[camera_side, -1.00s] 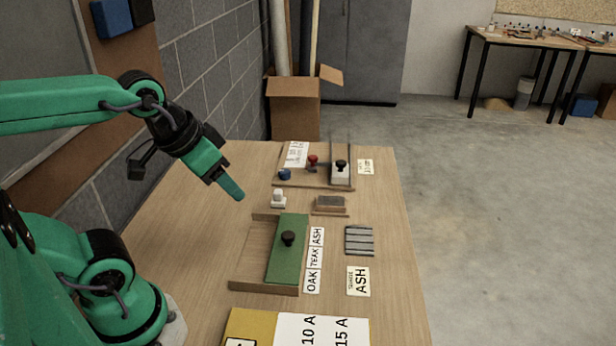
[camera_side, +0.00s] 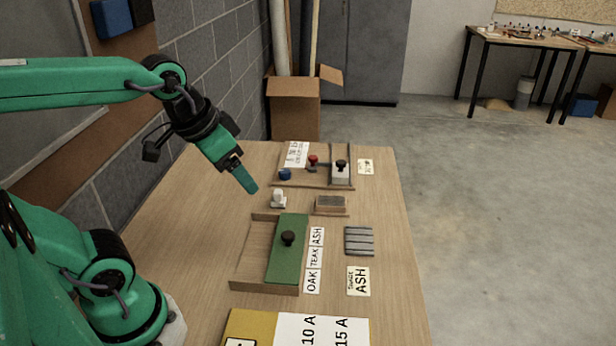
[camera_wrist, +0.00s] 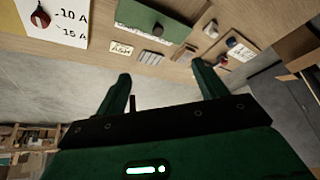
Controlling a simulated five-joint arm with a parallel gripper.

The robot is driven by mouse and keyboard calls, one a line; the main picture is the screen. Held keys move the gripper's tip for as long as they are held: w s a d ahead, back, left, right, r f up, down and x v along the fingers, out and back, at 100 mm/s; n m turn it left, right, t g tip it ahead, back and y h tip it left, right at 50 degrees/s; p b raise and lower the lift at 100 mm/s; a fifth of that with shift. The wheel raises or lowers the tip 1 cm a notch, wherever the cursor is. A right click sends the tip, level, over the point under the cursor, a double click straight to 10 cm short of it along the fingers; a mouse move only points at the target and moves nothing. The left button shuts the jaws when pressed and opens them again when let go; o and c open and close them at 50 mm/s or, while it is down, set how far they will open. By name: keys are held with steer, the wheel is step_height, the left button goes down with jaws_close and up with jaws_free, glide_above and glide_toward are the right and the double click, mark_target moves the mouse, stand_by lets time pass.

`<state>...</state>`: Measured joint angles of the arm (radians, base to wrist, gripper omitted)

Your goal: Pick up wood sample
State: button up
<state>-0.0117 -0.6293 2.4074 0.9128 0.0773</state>
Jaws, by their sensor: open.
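No loose wood sample shows clearly. A shallow wooden box (camera_side: 250,262) on the table has a green lid (camera_side: 284,262) with a black knob over its right part; what is under the lid is hidden. Labels OAK, TEAK and ASH (camera_side: 314,260) lie along its right side, and a card reading ASH (camera_side: 358,281) lies further right. The green lid (camera_wrist: 150,20) also shows at the top of the wrist view. My gripper (camera_side: 249,187) hangs above the table, up and left of the box, touching nothing. In the wrist view its fingers (camera_wrist: 163,82) are apart and empty.
A grey slatted piece (camera_side: 359,241) lies right of the labels. A wooden block with a grey top (camera_side: 330,206) and a white-knobbed piece (camera_side: 278,199) stand behind the box. A tray with knobs (camera_side: 313,187) is at the back. A yellow-and-white panel (camera_side: 290,328) lies in front.

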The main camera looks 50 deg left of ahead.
steer(key=w+a+m+g, duration=0.1)
steer(key=w+m+g, duration=0.1)
steer(key=w, duration=0.7)
steer(key=m+g, duration=0.3)
steer(key=m, duration=0.3)
glide_toward(330, 201)
steer(key=shift+s+a+f, duration=0.1)
steer(key=shift+s+a, duration=0.05)
steer(key=shift+s, duration=0.05)
steer(key=shift+w+a+f, duration=0.1)
steer(key=shift+w+f, duration=0.1)
steer(key=shift+f, duration=0.1)
steer(key=shift+f, duration=0.1)
steer(key=shift+f, duration=1.2)
steer(key=shift+f, duration=0.1)
steer(key=shift+d+f, duration=0.15)
steer(key=shift+f, duration=1.1)
steer(key=shift+d+f, duration=0.1)
steer(key=shift+f, duration=1.15)
